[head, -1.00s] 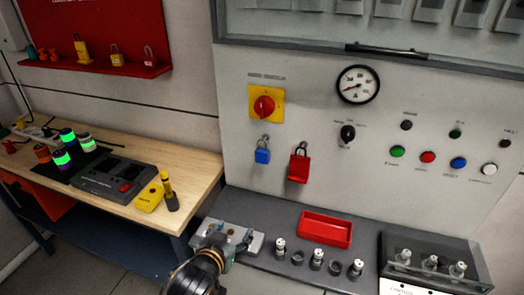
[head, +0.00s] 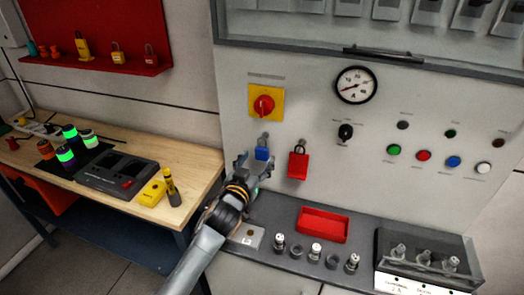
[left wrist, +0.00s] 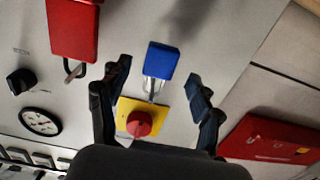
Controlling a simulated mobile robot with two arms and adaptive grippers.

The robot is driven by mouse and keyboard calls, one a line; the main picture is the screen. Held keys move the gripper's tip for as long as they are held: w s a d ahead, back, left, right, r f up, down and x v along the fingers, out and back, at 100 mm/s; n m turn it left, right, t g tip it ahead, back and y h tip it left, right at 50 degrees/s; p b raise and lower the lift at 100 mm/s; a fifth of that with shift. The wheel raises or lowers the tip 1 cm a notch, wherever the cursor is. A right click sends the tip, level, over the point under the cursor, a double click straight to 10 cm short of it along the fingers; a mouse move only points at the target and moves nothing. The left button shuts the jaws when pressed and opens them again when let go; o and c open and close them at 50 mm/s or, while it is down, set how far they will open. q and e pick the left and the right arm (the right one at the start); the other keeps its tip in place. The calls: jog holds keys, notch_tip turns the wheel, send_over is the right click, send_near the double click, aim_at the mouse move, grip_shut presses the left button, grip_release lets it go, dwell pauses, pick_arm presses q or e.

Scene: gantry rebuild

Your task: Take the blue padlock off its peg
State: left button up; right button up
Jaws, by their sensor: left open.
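The blue padlock (head: 262,153) hangs by its shackle on a peg on the grey panel, below the yellow plate with the red rotary switch (head: 264,104). My left gripper (head: 251,164) is raised in front of the panel, just by the padlock, and partly covers it in the head view. In the left wrist view the blue padlock (left wrist: 161,60) appears between the two open fingers (left wrist: 157,88), with space on both sides. The fingers look apart from it. My right gripper is not in view.
A red padlock (head: 298,163) hangs close to the right; it shows in the left wrist view (left wrist: 73,30). A red tray (head: 323,225) and several small fittings stand on the ledge below. A wooden bench (head: 189,158) is at left.

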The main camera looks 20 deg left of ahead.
aim_at(261, 152)
pick_arm(q)
jog(key=w, duration=0.1)
jog(key=w+p, duration=0.1)
jog(key=w, duration=0.1)
jog(key=shift+w+d+r, duration=0.1)
jog(key=shift+w+r, duration=0.15)
jog(key=shift+w, duration=0.1)
jog(key=shift+w+f, duration=0.1)
jog(key=shift+w, duration=0.35)
jog(key=shift+s, duration=0.1)
jog(key=shift+c, duration=1)
jog(key=c, duration=1.1)
jog(key=shift+c, duration=0.2)
